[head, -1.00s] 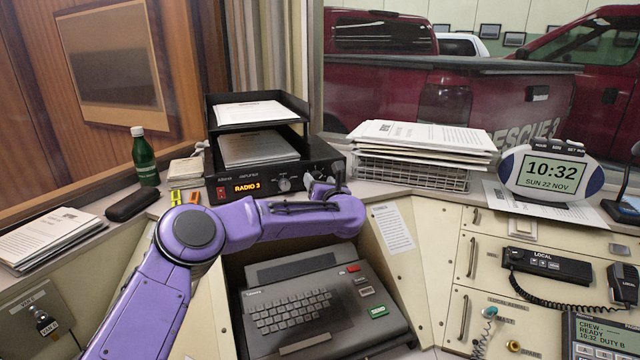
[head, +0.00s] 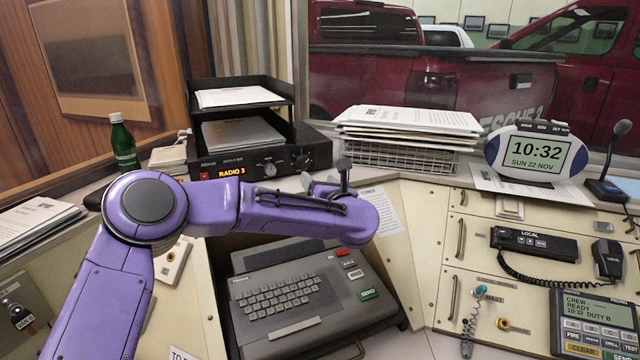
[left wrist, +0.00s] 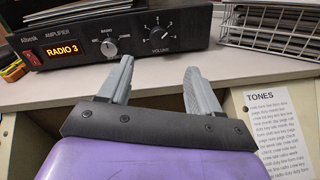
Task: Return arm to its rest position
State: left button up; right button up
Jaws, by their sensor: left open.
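My left arm comes in from the left in the head view, purple and bent at the elbow. My left gripper (head: 327,172) is at its far end, in front of the radio amplifier (head: 262,158), above the grey keyboard unit. In the left wrist view my left gripper (left wrist: 158,82) is open and empty, its two grey fingers apart. They point at the shelf edge below the amplifier (left wrist: 105,35), which shows "RADIO 3" and a volume knob. I see nothing between the fingers. My right gripper is not in view.
A grey keyboard unit (head: 300,295) sits in the recess below the arm. A wire basket of papers (head: 398,155) stands right of the amplifier. A green bottle (head: 123,145) stands at left. A clock (head: 535,152) and handset (head: 608,260) are at right. Drawer fronts are clear of my arm.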

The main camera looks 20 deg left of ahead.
aim_at(305, 163)
pick_arm(q)
jog(key=p+x, duration=0.3)
jog(key=x, duration=0.7)
jog(key=shift+r, duration=0.1)
jog(key=shift+w+a+n+p, duration=0.25)
jog(key=shift+n+p, duration=0.1)
jog(key=shift+n, duration=0.05)
jog(key=shift+n+p, duration=0.4)
jog(key=shift+n, duration=0.6)
jog(key=shift+s+d, duration=0.3)
jog(key=shift+d, duration=0.05)
